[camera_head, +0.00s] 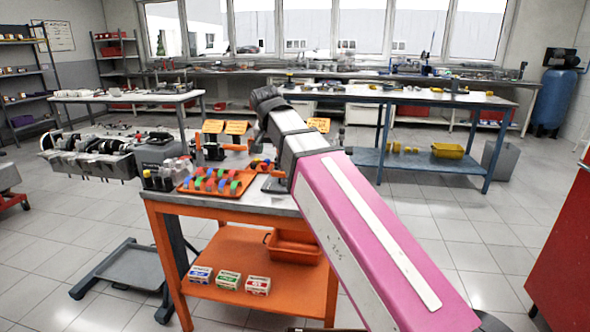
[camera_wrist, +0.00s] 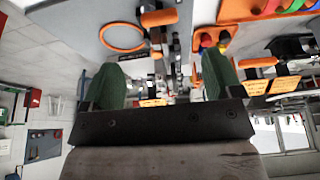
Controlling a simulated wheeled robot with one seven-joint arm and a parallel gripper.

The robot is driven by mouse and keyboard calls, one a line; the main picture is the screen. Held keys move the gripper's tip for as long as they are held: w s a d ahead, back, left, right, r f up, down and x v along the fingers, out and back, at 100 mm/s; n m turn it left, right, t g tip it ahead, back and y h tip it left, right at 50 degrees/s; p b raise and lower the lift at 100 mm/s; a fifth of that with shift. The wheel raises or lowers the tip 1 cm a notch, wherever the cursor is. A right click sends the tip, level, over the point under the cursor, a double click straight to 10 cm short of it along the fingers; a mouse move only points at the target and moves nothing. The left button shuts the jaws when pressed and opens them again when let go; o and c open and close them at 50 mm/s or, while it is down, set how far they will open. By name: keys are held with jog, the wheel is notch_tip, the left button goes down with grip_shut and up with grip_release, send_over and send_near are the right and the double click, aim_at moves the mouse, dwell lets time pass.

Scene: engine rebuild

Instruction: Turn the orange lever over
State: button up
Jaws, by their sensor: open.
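My gripper (camera_wrist: 162,62) is open in the wrist view, its two green-padded fingers wide apart with nothing held. Beyond and between the fingers is a metal fixture (camera_wrist: 157,42) on the grey bench top. An orange cylindrical grip (camera_wrist: 158,18) sits at its upper end, past the fingertips and apart from them. An orange ring (camera_wrist: 122,37) lies to the left of it. I cannot tell for certain which orange piece is the lever. In the head view an orange handle (camera_head: 235,147) shows on the bench, left of my arm. My fingers are hidden there.
The orange workbench (camera_head: 160,250) carries an orange tray (camera_head: 240,178) of coloured parts and several small bottles (camera_head: 158,181). Several small boxes (camera_head: 229,280) and an orange bin (camera_head: 292,247) are on its lower shelf. An engine block (camera_head: 90,160) stands at left. Open floor lies to the right.

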aim_at(278, 172)
jog(key=shift+x, duration=5.4)
jog(key=shift+w, duration=0.1)
jog(key=c, duration=0.9)
